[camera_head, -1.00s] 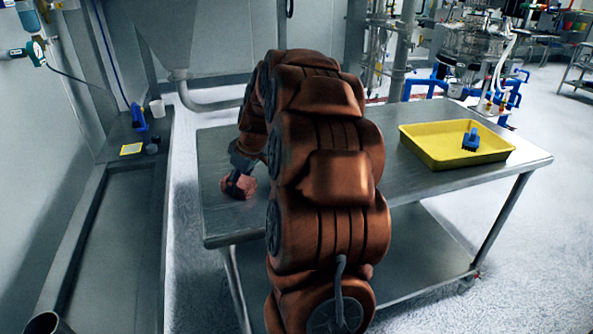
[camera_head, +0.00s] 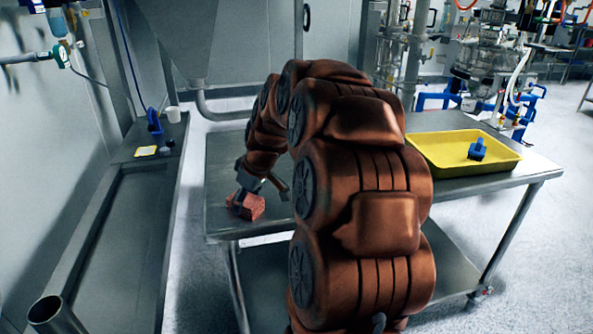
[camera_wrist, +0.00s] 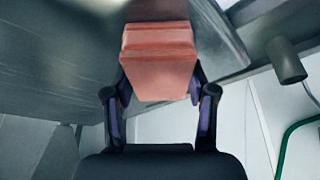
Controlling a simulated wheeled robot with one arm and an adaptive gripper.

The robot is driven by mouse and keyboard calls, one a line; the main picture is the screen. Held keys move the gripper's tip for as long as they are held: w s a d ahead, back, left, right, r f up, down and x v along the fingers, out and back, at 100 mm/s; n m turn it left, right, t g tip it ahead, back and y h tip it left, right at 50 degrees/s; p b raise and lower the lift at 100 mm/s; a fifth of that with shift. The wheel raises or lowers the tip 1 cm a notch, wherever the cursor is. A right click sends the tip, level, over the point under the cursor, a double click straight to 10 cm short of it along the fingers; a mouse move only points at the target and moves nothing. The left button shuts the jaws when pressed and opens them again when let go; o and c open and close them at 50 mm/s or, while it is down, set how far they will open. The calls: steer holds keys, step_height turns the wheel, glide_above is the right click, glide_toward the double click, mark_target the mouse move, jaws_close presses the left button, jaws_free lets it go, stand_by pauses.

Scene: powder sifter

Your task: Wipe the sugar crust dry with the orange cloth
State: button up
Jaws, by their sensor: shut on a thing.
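The orange cloth looks like a folded, reddish-orange block (camera_head: 246,206) and is at the left front part of the steel table (camera_head: 222,168). My gripper (camera_head: 252,192) is shut on it from above. In the wrist view the cloth (camera_wrist: 158,62) sits between my two fingers (camera_wrist: 160,92) and covers what lies behind it. The cloth is at or just over the tabletop; I cannot tell if it touches. I cannot make out any sugar crust on the grey metal. My arm hides the middle of the table.
A yellow tray (camera_head: 437,163) with a blue brush (camera_head: 478,149) stands on the table's right part.

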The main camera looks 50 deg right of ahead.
steer(key=shift+s+a+r, duration=0.2)
steer(key=shift+s+r, duration=0.05)
steer(key=shift+w+r+p, duration=0.1)
steer(key=shift+r+p, duration=0.7)
steer(key=shift+r, duration=3.15)
